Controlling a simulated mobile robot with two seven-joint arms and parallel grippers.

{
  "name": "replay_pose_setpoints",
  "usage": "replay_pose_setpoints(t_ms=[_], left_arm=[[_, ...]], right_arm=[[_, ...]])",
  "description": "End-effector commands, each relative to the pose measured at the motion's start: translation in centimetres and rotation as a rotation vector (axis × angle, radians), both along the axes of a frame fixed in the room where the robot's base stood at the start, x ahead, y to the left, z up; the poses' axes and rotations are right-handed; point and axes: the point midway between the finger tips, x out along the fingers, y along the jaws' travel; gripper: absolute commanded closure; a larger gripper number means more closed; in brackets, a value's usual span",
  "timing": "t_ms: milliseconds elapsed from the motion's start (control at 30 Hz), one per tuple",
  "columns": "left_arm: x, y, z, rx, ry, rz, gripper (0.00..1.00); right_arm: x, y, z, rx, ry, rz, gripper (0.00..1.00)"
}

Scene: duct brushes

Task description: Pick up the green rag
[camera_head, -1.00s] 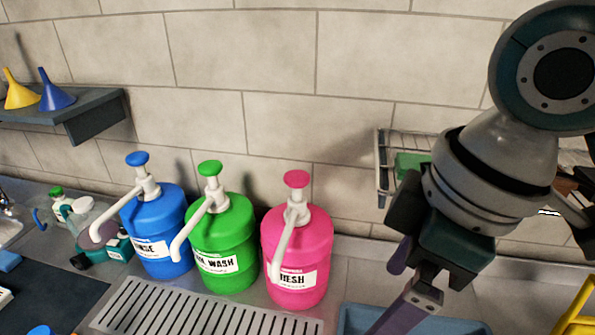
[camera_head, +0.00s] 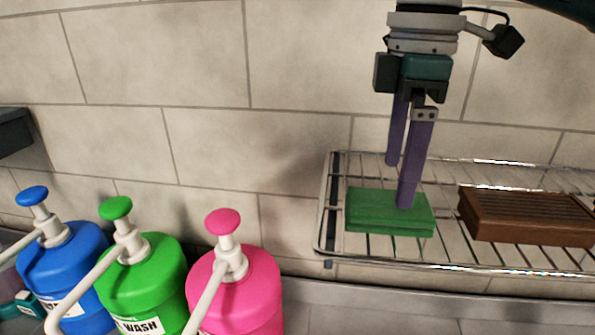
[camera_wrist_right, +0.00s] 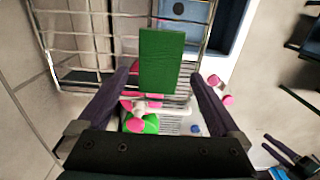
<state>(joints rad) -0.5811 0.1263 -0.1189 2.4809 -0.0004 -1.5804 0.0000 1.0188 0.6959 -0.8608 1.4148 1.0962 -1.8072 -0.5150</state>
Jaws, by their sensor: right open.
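The green rag (camera_head: 370,212) is a flat folded block on the wire rack (camera_head: 335,215), at the rack's left end. My right gripper (camera_head: 398,186) points down over the rag in the head view. Its two purple fingers are open, with nothing held. The nearer fingertip overlaps the rag in the picture, and I cannot tell whether it touches. In the right wrist view the rag (camera_wrist_right: 162,62) shows between the fingertips of the right gripper (camera_wrist_right: 165,77), with room on both sides.
A brown ridged block (camera_head: 527,218) lies on the rack to the right of the rag. Blue (camera_head: 65,275), green (camera_head: 155,275) and pink (camera_head: 250,290) pump bottles stand below at the left. The tiled wall (camera_head: 300,60) is behind the rack.

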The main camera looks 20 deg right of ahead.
Motion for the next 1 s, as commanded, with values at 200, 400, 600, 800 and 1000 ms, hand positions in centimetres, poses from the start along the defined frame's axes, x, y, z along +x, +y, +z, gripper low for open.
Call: replay_pose_setpoints(t_ms=[200, 400, 600, 800, 1000], left_arm=[[0.0, 0.0, 2.9, -0.001, -0.001, 0.000, 0.50], [0.0, -0.1, 3.2, -0.005, 0.000, 0.002, 0.50], [0.0, -0.3, 3.1, -0.012, 0.000, 0.006, 0.50], [0.0, -0.3, 3.1, -0.012, 0.000, 0.007, 0.50], [0.0, -0.3, 3.0, -0.011, 0.001, 0.006, 0.50]], right_arm=[[-0.2, 0.2, -3.0, 0.001, 0.005, 0.001, 0.00], [-0.1, 0.1, -4.7, -0.001, 0.001, 0.001, 0.00], [-0.1, 0.1, -4.8, -0.001, -0.001, 0.002, 0.03], [-0.1, 0.1, -4.8, -0.001, -0.001, 0.001, 0.26], [-0.1, 0.1, -4.7, -0.001, -0.001, 0.001, 0.48]])
